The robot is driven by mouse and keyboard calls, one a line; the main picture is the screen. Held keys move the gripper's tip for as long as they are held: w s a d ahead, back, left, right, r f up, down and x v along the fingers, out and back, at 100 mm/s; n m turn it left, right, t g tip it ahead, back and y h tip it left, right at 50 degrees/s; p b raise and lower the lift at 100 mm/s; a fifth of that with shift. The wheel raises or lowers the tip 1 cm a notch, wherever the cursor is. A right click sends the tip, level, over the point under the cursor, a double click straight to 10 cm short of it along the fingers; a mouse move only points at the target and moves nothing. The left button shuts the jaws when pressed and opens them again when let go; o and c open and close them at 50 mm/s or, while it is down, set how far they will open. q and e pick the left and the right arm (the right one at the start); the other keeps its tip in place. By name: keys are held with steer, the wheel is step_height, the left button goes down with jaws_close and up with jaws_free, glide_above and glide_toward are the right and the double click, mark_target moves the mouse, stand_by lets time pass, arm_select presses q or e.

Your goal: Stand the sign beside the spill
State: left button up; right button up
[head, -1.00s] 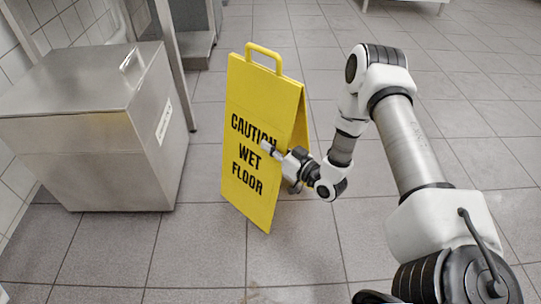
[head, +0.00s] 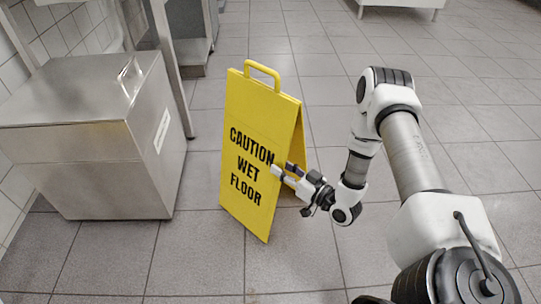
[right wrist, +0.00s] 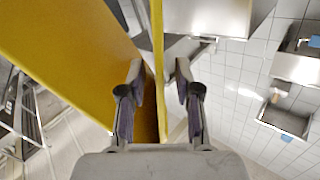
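The yellow sign (head: 247,120), reading CAUTION WET FLOOR, stands upright on the floor with its two panels spread and its handle on top. My right gripper (head: 280,174) is at the sign's right edge, with its fingertips in front of the lettered panel. In the right wrist view, the fingers (right wrist: 157,95) are apart, and a narrow yellow strip of the sign shows between them without clear contact. The large yellow panel (right wrist: 60,45) fills the left there. A faint brownish mark (head: 252,298) at the bottom edge may be the spill; most is out of frame. My left gripper is not in view.
A steel box-shaped unit (head: 100,165) stands left of the sign, by the tiled wall. A steel table leg (head: 172,65) rises behind it. Grey floor tiles (head: 190,250) are clear in front and behind the sign.

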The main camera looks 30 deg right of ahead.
steer(key=p+v, duration=0.2)
steer(key=v, duration=0.4)
steer(key=s+a+f+g+h, duration=0.1)
steer(key=s+a+f+g, duration=0.4)
steer(key=a+f+g, duration=0.6)
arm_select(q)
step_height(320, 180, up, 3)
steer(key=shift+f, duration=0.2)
arm_select(e)
steer(key=s+a+g+h, duration=0.2)
steer(key=s+g, duration=0.4)
steer(key=s, duration=0.9)
steer(key=shift+m+h, duration=0.3)
steer(key=shift+h, duration=0.4)
